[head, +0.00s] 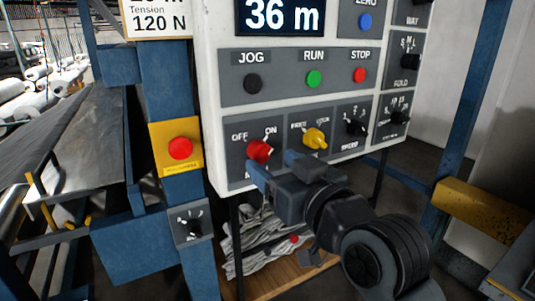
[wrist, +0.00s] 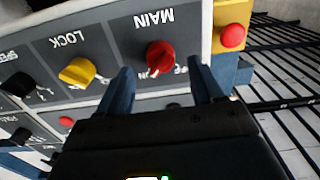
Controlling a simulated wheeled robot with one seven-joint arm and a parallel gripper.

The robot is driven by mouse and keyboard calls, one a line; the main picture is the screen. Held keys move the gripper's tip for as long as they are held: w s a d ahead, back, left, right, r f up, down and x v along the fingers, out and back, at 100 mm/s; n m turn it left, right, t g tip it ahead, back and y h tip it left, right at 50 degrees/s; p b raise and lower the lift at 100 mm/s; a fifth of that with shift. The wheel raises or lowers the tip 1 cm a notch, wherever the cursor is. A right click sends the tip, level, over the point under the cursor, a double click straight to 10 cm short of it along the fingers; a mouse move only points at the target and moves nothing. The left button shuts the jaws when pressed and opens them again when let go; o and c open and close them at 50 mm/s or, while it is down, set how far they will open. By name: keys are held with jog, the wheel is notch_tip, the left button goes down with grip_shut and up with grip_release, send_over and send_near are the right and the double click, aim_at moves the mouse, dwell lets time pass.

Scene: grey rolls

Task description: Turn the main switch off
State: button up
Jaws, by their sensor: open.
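The main switch is a red rotary knob (head: 260,150) on the lower left of the control panel, below the OFF and ON labels. Its pointer appears turned toward ON. In the wrist view the red knob (wrist: 160,55) shows upside down beneath the word MAIN. My gripper (head: 275,164) is just in front of and below the knob in the head view, covering most of its label. In the wrist view my gripper (wrist: 160,76) is open and empty, with one blue finger toward each side of the knob. The fingers look apart from it.
A yellow knob (head: 315,138) and a black speed knob (head: 355,127) sit right of the main switch. JOG, RUN and STOP buttons (head: 359,75) are above. A red emergency button (head: 180,149) on a yellow plate is to the left, on a blue post.

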aim_at(266, 159)
jog(key=shift+x, duration=1.85)
jog(key=shift+c, duration=0.4)
jog(key=c, duration=1)
jog(key=shift+o, duration=0.2)
